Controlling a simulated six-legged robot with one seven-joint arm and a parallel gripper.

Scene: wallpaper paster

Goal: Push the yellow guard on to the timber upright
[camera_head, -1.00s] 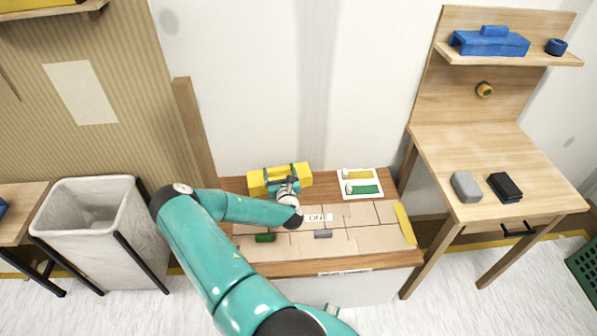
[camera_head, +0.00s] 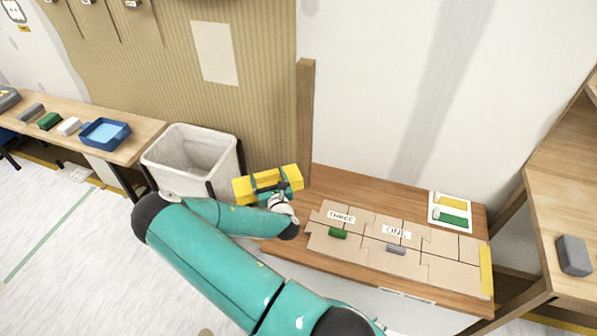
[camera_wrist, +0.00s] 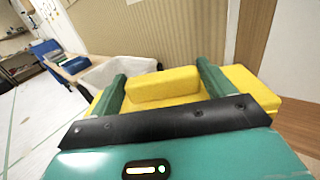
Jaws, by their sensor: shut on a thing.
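The yellow guard (camera_head: 290,177) is a chunky yellow piece in my gripper (camera_head: 267,180). My gripper is shut on its raised middle bar, one green finger at each side, as the wrist view (camera_wrist: 165,85) shows. The timber upright (camera_head: 305,115) is a brown post standing at the wall, at the left end of the low bench. In the head view the guard is just left of the post's lower part. In the wrist view a brown wooden surface is at the right edge. I cannot tell whether guard and post touch.
A white bin (camera_head: 190,155) stands left of the guard. A side table (camera_head: 110,145) with a blue tray (camera_head: 105,134) is at the far left.

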